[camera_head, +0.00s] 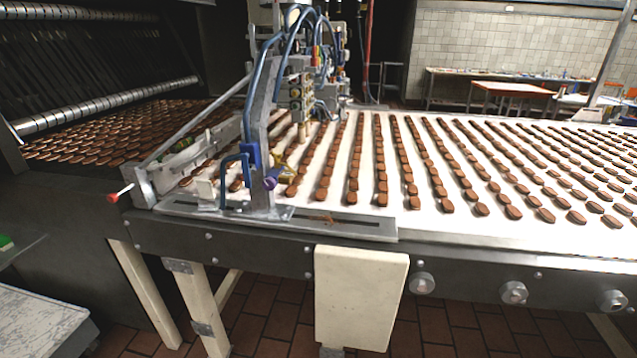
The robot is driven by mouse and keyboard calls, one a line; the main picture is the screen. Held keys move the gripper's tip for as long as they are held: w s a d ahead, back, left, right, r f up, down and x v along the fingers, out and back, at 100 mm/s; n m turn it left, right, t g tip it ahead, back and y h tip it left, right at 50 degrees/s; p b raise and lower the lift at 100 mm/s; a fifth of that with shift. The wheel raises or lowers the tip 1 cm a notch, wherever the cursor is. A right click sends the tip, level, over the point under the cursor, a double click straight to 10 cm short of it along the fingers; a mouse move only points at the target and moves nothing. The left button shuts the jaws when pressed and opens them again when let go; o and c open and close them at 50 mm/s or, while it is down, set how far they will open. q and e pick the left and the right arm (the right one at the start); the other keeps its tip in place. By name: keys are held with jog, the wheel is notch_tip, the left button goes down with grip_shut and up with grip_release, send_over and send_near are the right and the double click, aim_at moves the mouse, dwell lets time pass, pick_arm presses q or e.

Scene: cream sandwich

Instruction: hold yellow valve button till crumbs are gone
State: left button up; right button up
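Neither of my grippers shows in the head view. A stack of valves (296,98) with small yellowish parts stands on the machine frame over the conveyor, with blue hoses around it. A yellow, brass-like part (283,163) sits lower, beside a blue block and a purple knob (271,183). I cannot tell which yellow part is the valve button. A few small brown crumbs (327,218) appear to lie on the steel edge plate (350,228) at the front of the conveyor.
Rows of brown biscuits lie on the white conveyor belt (450,222). A red-tipped rod (114,197) sticks out at the left. A cream panel (360,300) hangs below the front rail. Tiled floor (450,330) shows in front. Tables (510,90) stand at the back right.

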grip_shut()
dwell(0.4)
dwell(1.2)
